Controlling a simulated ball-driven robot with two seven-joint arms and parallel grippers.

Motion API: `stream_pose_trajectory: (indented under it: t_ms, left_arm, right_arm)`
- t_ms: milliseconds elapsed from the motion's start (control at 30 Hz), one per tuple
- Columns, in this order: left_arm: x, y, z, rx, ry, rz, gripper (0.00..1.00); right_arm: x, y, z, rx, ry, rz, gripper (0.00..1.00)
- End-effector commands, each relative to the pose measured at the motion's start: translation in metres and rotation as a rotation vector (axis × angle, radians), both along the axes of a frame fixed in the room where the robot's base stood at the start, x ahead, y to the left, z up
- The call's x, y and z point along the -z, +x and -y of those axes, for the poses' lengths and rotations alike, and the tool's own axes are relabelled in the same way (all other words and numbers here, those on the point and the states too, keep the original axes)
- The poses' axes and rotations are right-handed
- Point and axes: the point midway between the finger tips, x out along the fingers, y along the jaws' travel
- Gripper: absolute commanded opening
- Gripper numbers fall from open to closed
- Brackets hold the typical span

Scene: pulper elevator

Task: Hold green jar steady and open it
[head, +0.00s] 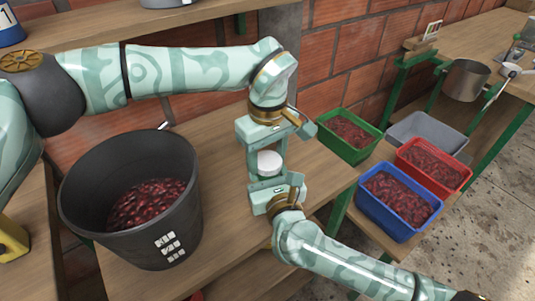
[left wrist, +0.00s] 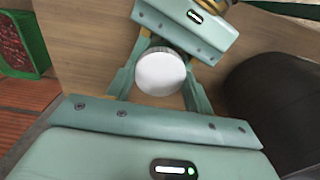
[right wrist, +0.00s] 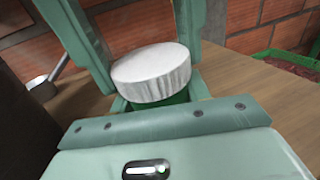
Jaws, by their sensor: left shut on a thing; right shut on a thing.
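The green jar (right wrist: 176,99) stands upright on the wooden table between my two grippers. Its white lid (head: 269,162) is on top and also shows in the left wrist view (left wrist: 160,72). My left gripper (head: 262,158) reaches in from the back, its fingers on either side of the jar, and is shut on it. My right gripper (head: 272,178) comes from the front and is shut on the jar from the opposite side. The fingers overlap, so I cannot tell which pair grips the lid and which the body. Most of the green body is hidden.
A black bucket (head: 81,190) of red cherries stands on the left. On the right are a green crate (head: 372,153), a blue crate (head: 391,227), a red crate (head: 450,184) and a grey crate (head: 425,125). A brick wall (head: 345,40) stands behind.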

Motion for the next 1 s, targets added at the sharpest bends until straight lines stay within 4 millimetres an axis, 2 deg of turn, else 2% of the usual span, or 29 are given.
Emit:
stream_pose_trajectory:
  t_ms: [100,200,533,567,600,633,1000]
  left_arm:
    - [-0.0006,0.0004,-0.0001,-0.256,0.000,0.001,0.25]
    - [-0.0007,0.0003,-0.0001,-0.384,0.000,0.001,0.25]
    - [-0.0007,0.0004,0.0000,-0.433,0.000,0.002,0.25]
    - [-0.0007,0.0004,0.0000,-0.432,0.000,0.002,0.58]
    - [-0.0007,0.0004,0.0000,-0.432,0.000,0.002,0.69]
    - [-0.0007,0.0003,0.0001,-0.432,-0.001,0.001,0.74]
    - [-0.0060,-0.0008,0.0004,-0.431,0.001,-0.003,0.74]
  right_arm:
    - [0.0002,-0.0001,0.0001,0.000,0.000,0.000,0.00]
    - [0.0002,-0.0001,0.0001,0.000,0.000,0.000,0.00]
    - [0.0002,-0.0002,0.0000,0.000,0.000,0.000,0.00]
    - [0.0002,-0.0002,0.0000,0.000,0.000,0.000,0.00]
    - [0.0002,-0.0002,0.0000,0.000,0.000,0.000,0.00]
    - [0.0003,-0.0002,0.0000,0.000,0.000,0.000,0.00]
    - [0.0005,0.0009,0.0013,0.003,-0.001,-0.001,0.00]
